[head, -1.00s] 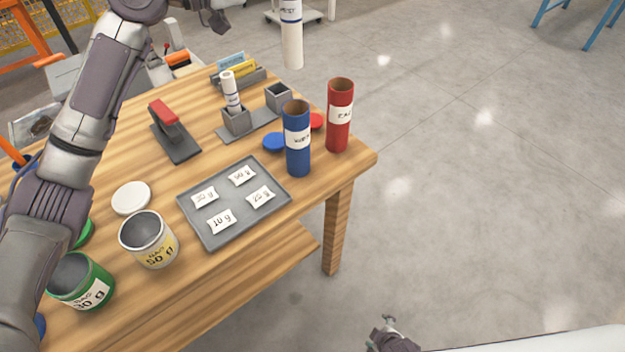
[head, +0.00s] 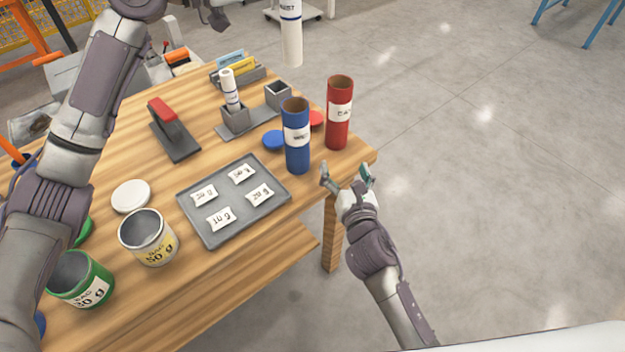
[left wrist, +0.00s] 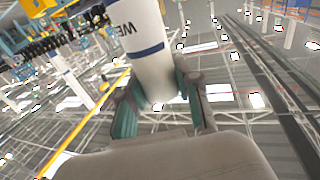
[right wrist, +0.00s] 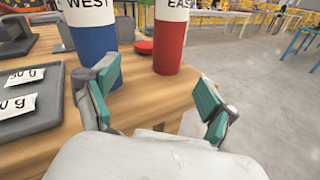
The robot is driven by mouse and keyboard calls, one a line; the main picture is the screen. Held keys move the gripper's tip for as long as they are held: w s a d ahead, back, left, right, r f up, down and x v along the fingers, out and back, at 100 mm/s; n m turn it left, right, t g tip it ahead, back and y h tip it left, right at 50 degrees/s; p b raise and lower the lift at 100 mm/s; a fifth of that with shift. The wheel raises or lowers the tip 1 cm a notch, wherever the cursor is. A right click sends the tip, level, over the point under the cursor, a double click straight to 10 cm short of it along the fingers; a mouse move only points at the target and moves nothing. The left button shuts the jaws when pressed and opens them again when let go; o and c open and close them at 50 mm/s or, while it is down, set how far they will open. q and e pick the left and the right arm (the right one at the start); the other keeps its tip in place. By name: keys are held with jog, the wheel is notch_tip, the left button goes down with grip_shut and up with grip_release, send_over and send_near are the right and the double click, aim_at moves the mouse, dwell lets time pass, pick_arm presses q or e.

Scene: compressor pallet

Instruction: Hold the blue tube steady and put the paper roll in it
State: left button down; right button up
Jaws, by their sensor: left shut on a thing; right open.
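The blue tube (head: 297,155) stands upright and open-topped near the table's right corner, with a white label that reads WEST in the right wrist view (right wrist: 95,42). The white paper roll (head: 291,42) with a blue band hangs upright high up at the top of the head view. My left gripper (left wrist: 158,108) is shut on this roll, which carries lettering starting with WE in the left wrist view. My right gripper (head: 347,178) is open and empty at the table edge, just right of the blue tube and apart from it in the head view.
A red tube (head: 339,130) stands just right of and behind the blue one. Blue (head: 273,141) and red (head: 317,120) lids lie beside them. A grey tray (head: 232,236) with labelled packets lies left. Another white roll (head: 230,90) stands in a grey holder. Open floor lies right.

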aim_at(300, 150)
jog(key=s+a+r+n+y, duration=0.2)
jog(key=s+a+n, duration=0.2)
jog(key=a, duration=0.3)
jog(key=shift+y, duration=0.3)
jog(key=x, duration=1.2)
jog(key=shift+r, duration=0.1)
jog(key=shift+s, duration=0.1)
jog(key=shift+c, duration=0.2)
jog(key=c, duration=1.2)
pick_arm(q)
jog(key=shift+f, duration=6.45)
jog(key=c, duration=0.7)
grip_release()
